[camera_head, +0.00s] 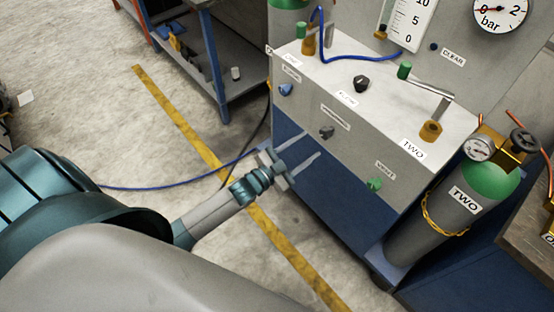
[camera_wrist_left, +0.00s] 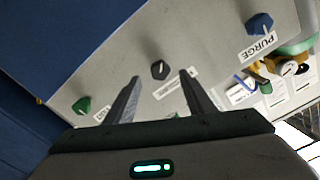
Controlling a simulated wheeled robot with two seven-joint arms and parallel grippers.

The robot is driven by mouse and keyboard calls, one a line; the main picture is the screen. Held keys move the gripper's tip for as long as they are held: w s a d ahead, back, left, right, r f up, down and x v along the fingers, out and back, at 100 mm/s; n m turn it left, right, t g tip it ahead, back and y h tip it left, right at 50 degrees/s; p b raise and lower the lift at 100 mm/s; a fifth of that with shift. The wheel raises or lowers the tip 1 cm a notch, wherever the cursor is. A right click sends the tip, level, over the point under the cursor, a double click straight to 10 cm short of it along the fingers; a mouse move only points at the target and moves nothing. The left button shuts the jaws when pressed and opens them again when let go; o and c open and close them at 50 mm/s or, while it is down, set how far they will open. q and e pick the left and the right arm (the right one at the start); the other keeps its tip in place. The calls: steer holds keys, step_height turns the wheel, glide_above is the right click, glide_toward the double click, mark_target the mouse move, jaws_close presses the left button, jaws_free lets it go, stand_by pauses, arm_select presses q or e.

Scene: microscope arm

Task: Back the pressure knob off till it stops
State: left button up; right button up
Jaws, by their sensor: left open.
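The pressure knob appears to be the dark knob (camera_head: 326,132) in the middle of the cabinet's sloping front panel. Its label is too small to read surely. My left gripper (camera_head: 312,144) is in front of this panel, its two fingers pointing at the knob. In the left wrist view the dark knob (camera_wrist_left: 160,69) shows beyond and between the open fingertips (camera_wrist_left: 160,75). The fingers are apart and empty, and no contact with the knob shows. My right gripper is not in view.
A blue PURGE knob (camera_head: 286,89) and a green knob (camera_head: 374,184) flank it on the panel. A black knob (camera_head: 361,84) sits on the top. A grey cylinder marked TWO (camera_head: 440,215) stands at the right. A blue hose (camera_head: 150,188) crosses the floor.

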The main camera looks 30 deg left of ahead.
arm_select(q)
steer(key=b+v, duration=0.1)
steer(key=v, duration=1)
steer(key=shift+s+b, duration=0.2)
steer(key=shift+b, duration=0.15)
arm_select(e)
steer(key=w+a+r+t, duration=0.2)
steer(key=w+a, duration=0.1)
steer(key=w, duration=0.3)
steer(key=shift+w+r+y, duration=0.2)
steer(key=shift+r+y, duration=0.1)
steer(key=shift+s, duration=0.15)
arm_select(q)
steer(key=s+d+f+n+g+y, duration=0.15)
steer(key=s+f, duration=0.25)
steer(key=f, duration=0.6)
steer(key=s+d+f+n+g+y, duration=0.1)
steer(key=s+f+n+g, duration=0.15)
steer(key=f, duration=0.85)
steer(key=s+d+f+n+g+y, duration=0.1)
steer(key=s+f+n+g+y, duration=0.3)
steer(key=f, duration=0.6)
steer(key=s+d+f+g+h, duration=0.2)
steer(key=s+d+f, duration=0.3)
steer(key=s+f, duration=0.5)
steer(key=shift+s+m, duration=0.4)
steer(key=shift+d, duration=0.1)
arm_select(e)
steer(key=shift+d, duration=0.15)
